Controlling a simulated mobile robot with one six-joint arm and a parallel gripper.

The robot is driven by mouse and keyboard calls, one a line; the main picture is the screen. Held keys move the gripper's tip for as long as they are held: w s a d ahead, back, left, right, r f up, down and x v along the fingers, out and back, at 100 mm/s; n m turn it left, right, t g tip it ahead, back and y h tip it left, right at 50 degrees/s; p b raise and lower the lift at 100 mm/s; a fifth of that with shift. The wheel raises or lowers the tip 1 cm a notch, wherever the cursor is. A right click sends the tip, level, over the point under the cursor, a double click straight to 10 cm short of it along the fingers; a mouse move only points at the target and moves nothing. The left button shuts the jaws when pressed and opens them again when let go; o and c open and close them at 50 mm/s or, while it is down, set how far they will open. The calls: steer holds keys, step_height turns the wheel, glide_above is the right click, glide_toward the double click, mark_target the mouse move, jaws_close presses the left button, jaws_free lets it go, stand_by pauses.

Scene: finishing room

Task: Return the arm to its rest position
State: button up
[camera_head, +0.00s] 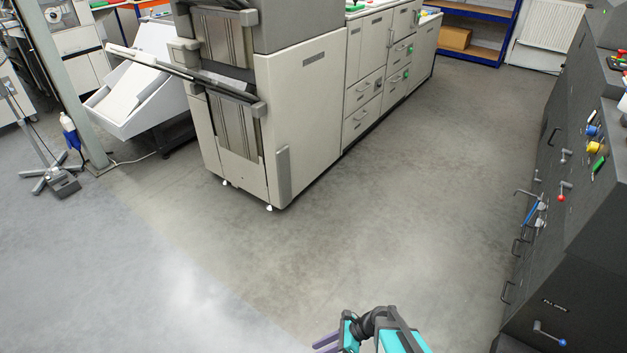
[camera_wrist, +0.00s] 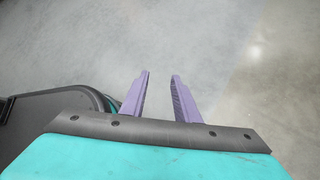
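My gripper (camera_wrist: 160,82) shows in the wrist view as two purple fingers with a clear gap between them. Nothing is between the fingers, and bare grey floor lies beyond the tips. In the head view my teal and dark arm shows at the bottom edge, right of centre. There the purple fingers of my gripper (camera_head: 325,345) point left and are partly cut off by the frame. The gripper touches nothing that I can see.
A large beige machine (camera_head: 305,120) stands at upper centre. A dark cabinet (camera_head: 575,240) with handles and knobs stands on the right. A blue shelf with a cardboard box (camera_head: 455,38) is at the back. The concrete floor (camera_head: 400,200) between them is clear.

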steer(key=s+d+n+g+h+p, duration=0.1)
steer(key=s+d+n+g+h, duration=0.3)
steer(key=s+n, duration=0.55)
steer(key=s+d+r+n+h, duration=0.1)
steer(key=s+d+n+h, duration=0.3)
steer(key=d+n, duration=0.7)
steer(key=shift+r+n+h, duration=0.2)
steer(key=shift+n+h, duration=0.15)
steer(key=shift+h, duration=0.65)
steer(key=shift+s, duration=0.1)
